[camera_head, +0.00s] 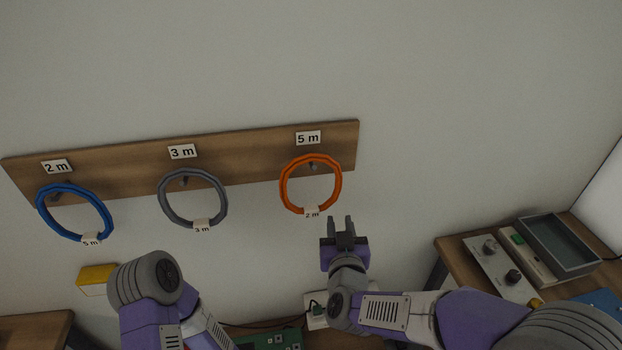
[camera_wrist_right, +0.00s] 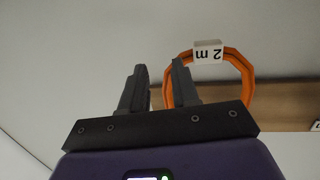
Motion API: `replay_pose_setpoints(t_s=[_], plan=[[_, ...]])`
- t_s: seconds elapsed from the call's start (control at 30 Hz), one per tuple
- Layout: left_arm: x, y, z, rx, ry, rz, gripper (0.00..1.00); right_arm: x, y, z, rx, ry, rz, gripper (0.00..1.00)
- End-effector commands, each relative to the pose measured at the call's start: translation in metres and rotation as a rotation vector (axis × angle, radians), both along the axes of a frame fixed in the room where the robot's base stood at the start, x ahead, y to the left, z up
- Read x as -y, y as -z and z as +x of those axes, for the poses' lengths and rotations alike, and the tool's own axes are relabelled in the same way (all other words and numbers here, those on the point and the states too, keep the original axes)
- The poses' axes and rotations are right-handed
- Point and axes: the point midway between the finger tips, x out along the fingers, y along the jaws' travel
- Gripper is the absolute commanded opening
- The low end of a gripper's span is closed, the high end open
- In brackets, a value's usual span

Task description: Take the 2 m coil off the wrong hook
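The orange coil (camera_head: 283,189), tagged "2 m", hangs on the hook under the "5 m" label (camera_head: 308,138) at the right end of the wooden hook board (camera_head: 232,157). My right gripper (camera_head: 342,226) is below and slightly right of this coil, fingers pointing up, apart and empty. In the right wrist view, the orange coil (camera_wrist_right: 248,78) lies beyond the open fingers (camera_wrist_right: 158,82), more to the right. The blue coil (camera_head: 101,211), tagged "5 m", hangs under "2 m". The grey coil (camera_head: 161,205), tagged "3 m", hangs under "3 m". My left arm shows at lower left; its gripper is not visible.
A wooden table (camera_head: 458,248) at the right holds a control box (camera_head: 500,268) and a grey tray (camera_head: 590,263). A yellow-topped box (camera_head: 97,276) is at lower left. A green circuit board (camera_head: 283,338) sits at the bottom. The wall around the board is clear.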

Motion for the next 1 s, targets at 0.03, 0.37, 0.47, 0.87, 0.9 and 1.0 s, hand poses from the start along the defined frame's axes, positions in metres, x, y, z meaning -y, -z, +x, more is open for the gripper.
replay_pose_setpoints(t_s=[0.03,0.37,0.47,0.87,0.9,1.0], plan=[[0.000,-0.005,0.000,0.000,0.000,0.000,0.43,-0.002,-0.027,-0.004,0.048,0.006,0.010,0.30],[0.000,-0.006,0.000,0.000,0.000,0.000,0.43,-0.001,-0.060,0.005,0.120,0.037,0.019,0.30],[0.000,-0.004,0.000,0.000,0.000,0.000,0.43,-0.001,-0.060,0.016,0.120,0.037,0.019,0.30],[0.000,-0.001,0.000,0.000,0.000,0.000,0.43,-0.004,-0.059,0.063,0.119,0.035,0.019,0.30],[0.000,-0.001,0.000,0.000,0.000,0.000,0.43,-0.004,-0.059,0.064,0.118,0.034,0.019,0.30],[0.000,-0.001,0.000,0.000,0.000,0.000,0.43,-0.005,-0.059,0.064,0.118,0.033,0.020,0.30]])
